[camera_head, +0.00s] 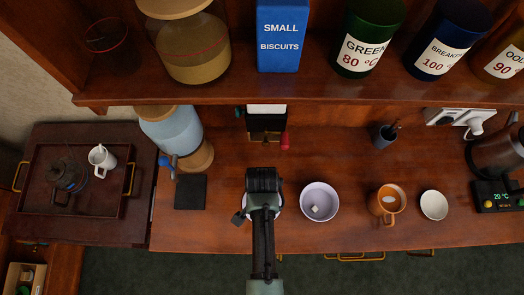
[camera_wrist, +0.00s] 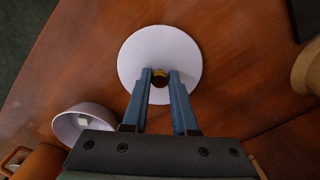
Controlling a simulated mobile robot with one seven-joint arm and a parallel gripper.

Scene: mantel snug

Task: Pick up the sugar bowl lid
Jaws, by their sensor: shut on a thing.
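The sugar bowl lid (camera_wrist: 160,48) is a pale lilac-white disc with a small brass knob (camera_wrist: 160,82) in its middle. My gripper (camera_wrist: 160,76) is shut on this knob from above, one blue-grey finger on each side. In the head view my gripper (camera_head: 262,187) covers most of the lid, and only a pale edge (camera_head: 278,201) shows. Whether the lid touches the counter cannot be told. The lilac bowl (camera_head: 320,196) stands open just right of my gripper with a pale cube inside. It also shows in the wrist view (camera_wrist: 62,128).
An orange mug (camera_head: 380,205) and a white bowl (camera_head: 434,205) stand further right on the wooden counter (camera_head: 340,236). A dark square pad (camera_head: 190,192) and a water dispenser (camera_head: 172,132) are to the left. A shelf (camera_head: 300,92) with jars overhangs the back.

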